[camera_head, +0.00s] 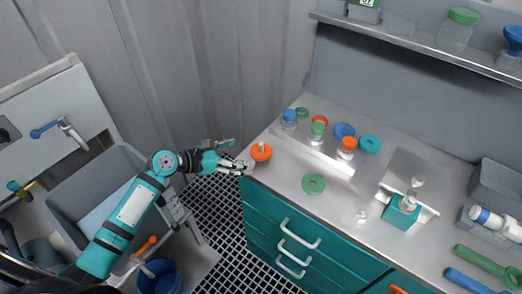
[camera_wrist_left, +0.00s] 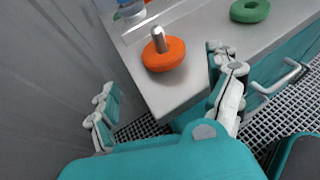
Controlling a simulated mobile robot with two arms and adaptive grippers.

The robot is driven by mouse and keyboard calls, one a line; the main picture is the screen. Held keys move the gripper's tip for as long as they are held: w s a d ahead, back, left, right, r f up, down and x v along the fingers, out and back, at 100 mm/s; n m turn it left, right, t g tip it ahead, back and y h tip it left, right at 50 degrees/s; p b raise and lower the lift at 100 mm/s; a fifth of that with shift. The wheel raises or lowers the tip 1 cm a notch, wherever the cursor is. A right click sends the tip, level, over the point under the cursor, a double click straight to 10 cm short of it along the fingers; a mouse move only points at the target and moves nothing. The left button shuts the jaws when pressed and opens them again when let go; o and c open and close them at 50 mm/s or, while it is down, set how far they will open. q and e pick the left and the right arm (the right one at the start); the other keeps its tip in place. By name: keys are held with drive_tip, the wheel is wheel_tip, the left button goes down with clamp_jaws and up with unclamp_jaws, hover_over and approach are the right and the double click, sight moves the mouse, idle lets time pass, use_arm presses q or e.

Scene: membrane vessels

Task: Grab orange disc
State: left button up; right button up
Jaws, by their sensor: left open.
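The orange disc (camera_head: 260,153) lies near the left front corner of the metal counter, with a short grey metal pin standing up at its middle. In the left wrist view the orange disc (camera_wrist_left: 163,56) is ahead of the gripper, on the counter top. My left gripper (camera_head: 232,156) is just left of the counter corner, apart from the disc, with its fingers towards it. In the left wrist view my left gripper (camera_wrist_left: 165,95) has its two fingers spread wide with nothing between them. My right gripper is not seen.
A green disc (camera_head: 313,184) lies on the counter right of the orange disc. Behind stands a rack (camera_head: 325,151) with capped vessels and coloured rings. A teal-and-white device (camera_head: 402,209) stands further right. Teal drawers with handles (camera_head: 300,234) are below the counter edge. A grey wall is behind.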

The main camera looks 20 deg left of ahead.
sight(259, 151)
use_arm(q)
drive_tip(key=w+d, duration=0.1)
drive_tip(key=d, duration=0.1)
drive_tip(key=w+d+f+p, duration=0.1)
drive_tip(key=w, duration=0.1)
drive_tip(key=shift+d, duration=0.4)
drive_tip(key=shift+w+d+f, duration=0.15)
drive_tip(key=shift+w+d, duration=0.1)
drive_tip(key=shift+w, duration=0.05)
drive_tip(key=c, duration=1.3)
